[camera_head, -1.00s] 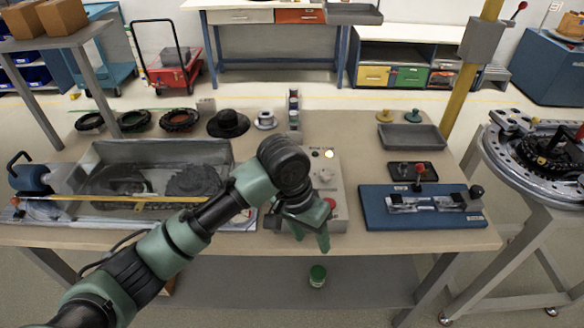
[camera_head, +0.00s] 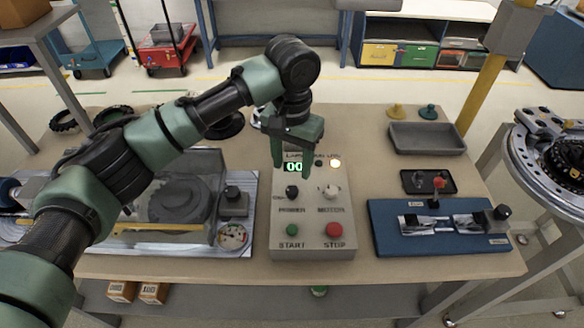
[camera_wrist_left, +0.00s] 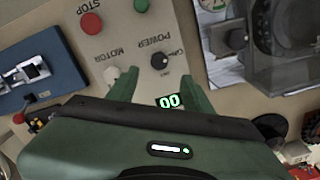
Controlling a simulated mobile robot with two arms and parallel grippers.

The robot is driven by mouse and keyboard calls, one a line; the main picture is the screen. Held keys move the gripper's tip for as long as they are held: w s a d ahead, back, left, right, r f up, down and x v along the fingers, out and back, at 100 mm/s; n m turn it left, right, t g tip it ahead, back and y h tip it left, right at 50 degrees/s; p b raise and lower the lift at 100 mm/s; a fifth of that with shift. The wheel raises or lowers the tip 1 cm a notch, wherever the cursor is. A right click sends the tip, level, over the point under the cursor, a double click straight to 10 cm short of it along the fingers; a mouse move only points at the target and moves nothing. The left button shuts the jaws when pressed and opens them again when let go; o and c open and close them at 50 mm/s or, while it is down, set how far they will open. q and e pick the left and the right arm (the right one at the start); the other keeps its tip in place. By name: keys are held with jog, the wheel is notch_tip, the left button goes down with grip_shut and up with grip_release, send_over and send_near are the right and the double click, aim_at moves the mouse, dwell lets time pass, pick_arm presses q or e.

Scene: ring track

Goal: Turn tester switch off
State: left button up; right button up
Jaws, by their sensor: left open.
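The grey tester box (camera_head: 313,243) stands on the workbench in the middle of the head view. Its green display (camera_head: 294,167) reads 00, and a pale lamp (camera_head: 335,163) glows beside it. Below are a black power knob (camera_head: 292,192) and a whitish motor knob (camera_head: 330,192). A green start button (camera_head: 292,230) and a red stop button (camera_head: 334,230) sit at the front. My left gripper (camera_head: 291,168) is open and empty above the display end. In the left wrist view its fingers (camera_wrist_left: 155,88) point towards the power knob (camera_wrist_left: 159,61) and motor knob (camera_wrist_left: 111,75). My right gripper is not seen.
A clear-covered machine with a gauge (camera_head: 232,236) stands left of the tester. A blue fixture (camera_head: 440,240) lies to the right, with a small black tray (camera_head: 428,181) and a grey bin (camera_head: 428,145) behind it. Bare bench separates the tester and fixture.

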aim_at(292, 190)
pick_arm(q)
jog(key=shift+f, duration=0.35)
jog(key=f, duration=0.3)
jog(key=f+p, duration=0.1)
jog(key=f, duration=0.1)
jog(key=shift+s+f, duration=0.3)
jog(key=shift+f, duration=0.05)
jog(key=shift+w+f, duration=0.1)
jog(key=shift+f, duration=0.4)
grip_shut()
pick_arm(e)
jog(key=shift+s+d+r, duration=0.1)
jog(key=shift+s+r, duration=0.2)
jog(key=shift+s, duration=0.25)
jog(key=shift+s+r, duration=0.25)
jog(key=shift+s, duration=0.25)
